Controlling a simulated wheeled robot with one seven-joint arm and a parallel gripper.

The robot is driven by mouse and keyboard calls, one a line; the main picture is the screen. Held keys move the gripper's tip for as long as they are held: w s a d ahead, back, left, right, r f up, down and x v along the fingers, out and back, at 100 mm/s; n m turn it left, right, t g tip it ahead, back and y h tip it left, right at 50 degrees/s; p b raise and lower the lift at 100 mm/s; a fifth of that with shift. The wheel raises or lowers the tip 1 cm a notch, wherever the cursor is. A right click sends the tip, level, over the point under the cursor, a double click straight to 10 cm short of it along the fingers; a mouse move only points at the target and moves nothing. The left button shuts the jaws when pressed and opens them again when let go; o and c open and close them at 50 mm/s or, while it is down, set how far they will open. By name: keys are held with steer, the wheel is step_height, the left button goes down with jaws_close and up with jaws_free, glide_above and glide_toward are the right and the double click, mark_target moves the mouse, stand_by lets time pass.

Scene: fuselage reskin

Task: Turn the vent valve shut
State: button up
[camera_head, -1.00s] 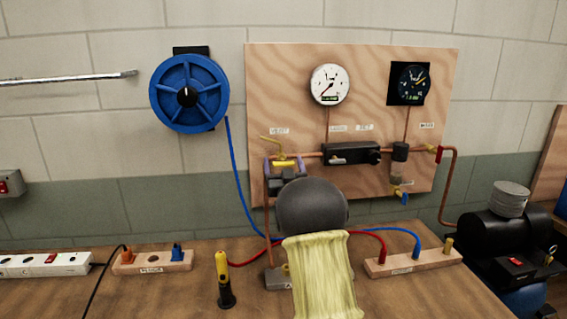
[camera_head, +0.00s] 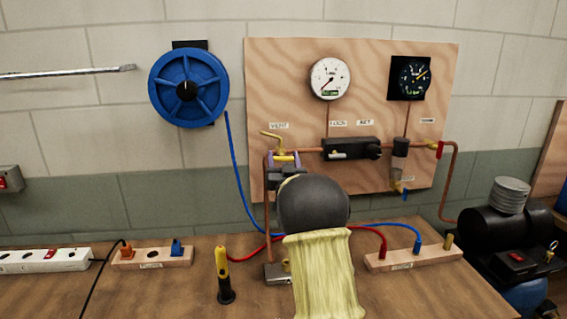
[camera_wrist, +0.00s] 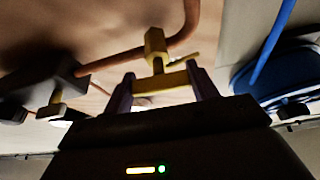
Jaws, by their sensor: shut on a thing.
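The vent valve (camera_head: 271,136) shows yellow parts on the copper pipe at the left of the plywood board, below the VENT label (camera_head: 278,126). My gripper (camera_head: 284,158) is at the valve, its two purple fingers on either side of a yellow bar. In the wrist view, the fingers of my gripper (camera_wrist: 163,88) press against the ends of this yellow bar, and the valve's yellow stem (camera_wrist: 155,45) rises beyond it beside the pipe. My dark wrist and pale yellow sleeve hide the pipework just below. The valve's inner position cannot be seen.
A white gauge (camera_head: 330,78) and a black gauge (camera_head: 410,78) sit on the board (camera_head: 370,60). A black regulator (camera_head: 350,149) is right of the valve. A blue hose reel (camera_head: 188,88) hangs left. Hoses and a yellow-black tool (camera_head: 223,275) are on the bench.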

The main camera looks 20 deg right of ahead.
steer(key=m+b, duration=0.1)
steer(key=m+h+b, duration=0.1)
steer(key=m, duration=0.1)
steer(key=m+g+h+b, duration=0.1)
steer(key=m+b, duration=0.1)
steer(key=shift+f, duration=0.25)
steer(key=m+g+h+b, duration=0.1)
steer(key=m, duration=0.2)
steer(key=m+g+h+b, duration=0.1)
steer(key=m+b, duration=0.1)
steer(key=m, duration=0.1)
steer(key=shift+r, duration=0.15)
steer(key=m+g, duration=0.1)
steer(key=m, duration=0.1)
steer(key=m+g, duration=0.1)
steer(key=m, duration=0.2)
steer(key=shift+r+m+g+h, duration=0.15)
steer(key=shift+m+g+h, duration=0.15)
steer(key=shift+g+h, duration=0.1)
steer(key=m+g, duration=0.1)
steer(key=m, duration=0.2)
steer(key=shift+p, duration=0.35)
steer(key=shift+m+y, duration=0.4)
steer(key=shift+m, duration=0.4)
steer(key=shift+g, duration=0.3)
steer(key=o, duration=1)
steer(key=shift+s+a, duration=0.1)
